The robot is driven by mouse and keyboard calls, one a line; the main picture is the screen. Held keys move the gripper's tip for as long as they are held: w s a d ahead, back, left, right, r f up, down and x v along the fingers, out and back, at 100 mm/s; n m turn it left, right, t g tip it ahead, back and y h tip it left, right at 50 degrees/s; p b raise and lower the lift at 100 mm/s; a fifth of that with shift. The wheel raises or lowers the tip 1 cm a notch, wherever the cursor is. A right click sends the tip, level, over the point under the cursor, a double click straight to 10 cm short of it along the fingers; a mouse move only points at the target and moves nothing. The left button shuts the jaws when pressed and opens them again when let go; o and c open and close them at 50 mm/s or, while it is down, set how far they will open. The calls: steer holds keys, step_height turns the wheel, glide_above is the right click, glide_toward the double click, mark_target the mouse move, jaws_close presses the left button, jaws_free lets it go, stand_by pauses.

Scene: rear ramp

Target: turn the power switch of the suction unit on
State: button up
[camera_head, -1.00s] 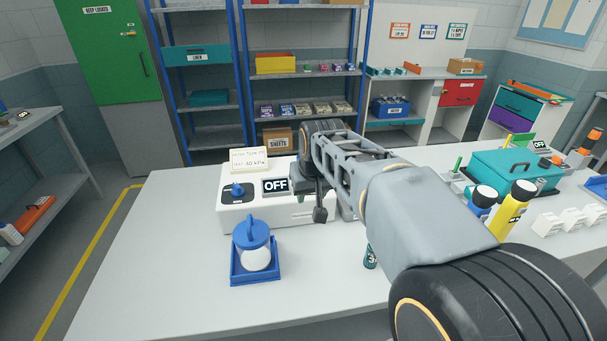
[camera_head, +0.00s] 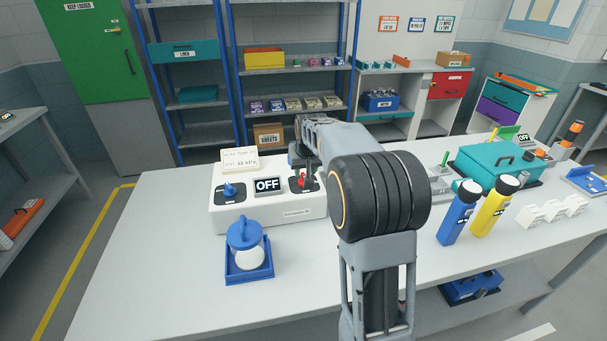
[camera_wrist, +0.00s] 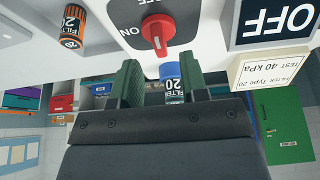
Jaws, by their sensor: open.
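The suction unit (camera_head: 270,210) is a white box on the table, with a lit display (camera_head: 267,185) reading OFF. Its red power switch (camera_head: 303,180) sits on a dark plate right of the display. In the wrist view the red switch handle (camera_wrist: 158,32) stands out from its plate, with ON printed to its left; the picture is upside down and the OFF display (camera_wrist: 278,20) is at upper right. My gripper (camera_wrist: 158,76) is open, its two green-padded fingers apart, close to the switch but not around it. A blue-labelled filter (camera_wrist: 172,80) shows between the fingers, apparently beyond them.
A blue knob (camera_head: 231,190) is on the unit's left, and a note card (camera_head: 240,160) stands behind it. A lidded jar (camera_head: 247,245) in a blue tray stands in front.

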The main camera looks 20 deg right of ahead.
mark_target(304, 176)
steer(key=shift+x, duration=1.9)
steer(key=shift+c, duration=0.3)
jaws_close()
